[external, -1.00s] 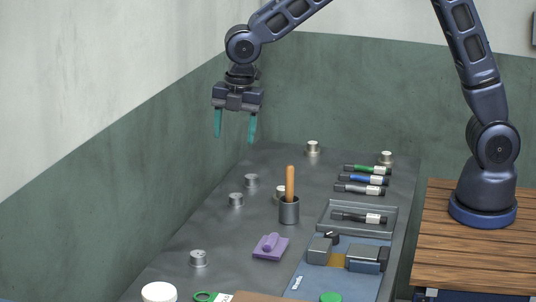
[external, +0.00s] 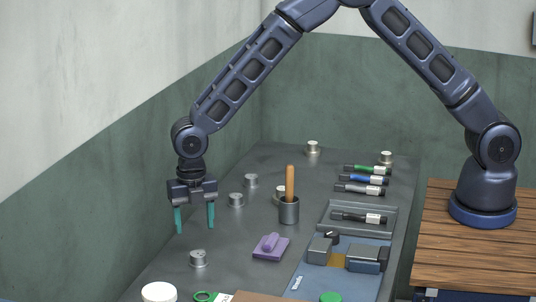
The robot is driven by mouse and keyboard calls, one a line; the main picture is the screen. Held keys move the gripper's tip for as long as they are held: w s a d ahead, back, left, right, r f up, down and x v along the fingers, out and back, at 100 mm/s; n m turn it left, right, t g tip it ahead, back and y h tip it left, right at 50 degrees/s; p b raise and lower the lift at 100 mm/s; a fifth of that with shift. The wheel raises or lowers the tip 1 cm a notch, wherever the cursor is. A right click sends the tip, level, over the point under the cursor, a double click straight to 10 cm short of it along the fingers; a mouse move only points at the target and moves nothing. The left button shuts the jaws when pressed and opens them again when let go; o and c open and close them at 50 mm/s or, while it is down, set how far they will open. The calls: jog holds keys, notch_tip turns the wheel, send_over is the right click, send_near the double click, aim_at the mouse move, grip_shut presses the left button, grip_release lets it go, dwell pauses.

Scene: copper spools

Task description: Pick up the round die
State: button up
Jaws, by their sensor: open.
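Several short silvery metal cylinders stand on the grey table, and I cannot tell for sure which is the round die. The nearest cylinder (external: 198,258), with small dark marks on its top, stands at the front left, just below my gripper in the picture. My gripper (external: 195,229) points down with two teal fingers apart and nothing between them. Other cylinders stand at the left middle (external: 236,200), a little behind it (external: 251,181), at the back (external: 313,147) and at the back right (external: 386,157).
The grey cup (external: 289,211) holds an upright wooden handle. A purple block with a knob (external: 270,247) lies right of the nearest cylinder. Markers (external: 360,189), a grey tray (external: 329,226) and a blue mat with a vise-like device (external: 348,257) fill the right side. A white round container (external: 159,292) is in front.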

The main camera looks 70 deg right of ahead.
aim_at(193, 260)
notch_tip(193, 260, down, 4)
jog(key=shift+r, duration=0.25)
jog(key=shift+d+f, duration=0.15)
jog(key=shift+f, duration=1.2)
jog(key=shift+d+f, duration=0.15)
jog(key=shift+f, duration=1.2)
jog(key=c, duration=1.3)
jog(key=shift+o, duration=0.2)
jog(key=shift+r, duration=0.1)
